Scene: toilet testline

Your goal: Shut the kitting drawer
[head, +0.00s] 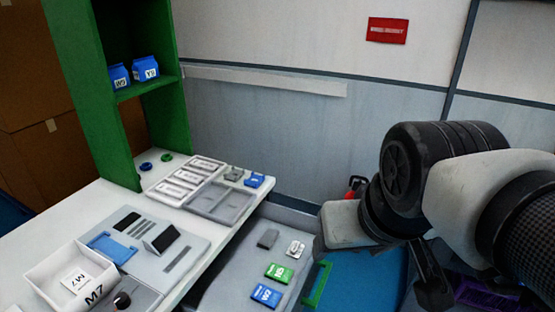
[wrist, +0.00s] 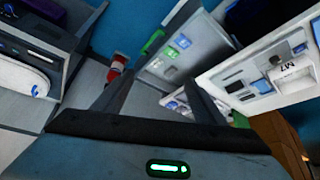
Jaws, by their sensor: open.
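The kitting drawer (head: 235,284) is pulled out from under the white table in the head view. A green handle (head: 318,284) is on its front edge. Inside lie a green labelled box (head: 279,273), a blue labelled box (head: 266,295) and small grey and white parts. The wrist view also shows the open drawer (wrist: 203,50) and its green handle (wrist: 153,42), beyond the fingertips. My gripper (wrist: 158,78) is open, with nothing between its fingers, and apart from the handle. In the head view my arm is right of the drawer; the fingers are not clear there.
The white table (head: 50,232) carries a white bin marked M7 (head: 72,278), a grey fixture and a sectioned tray (head: 218,203). A green shelf (head: 75,80) with blue cartons stands at the left. Blue floor (head: 370,275) shows before the drawer. A red object (wrist: 118,64) stands beyond my fingers.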

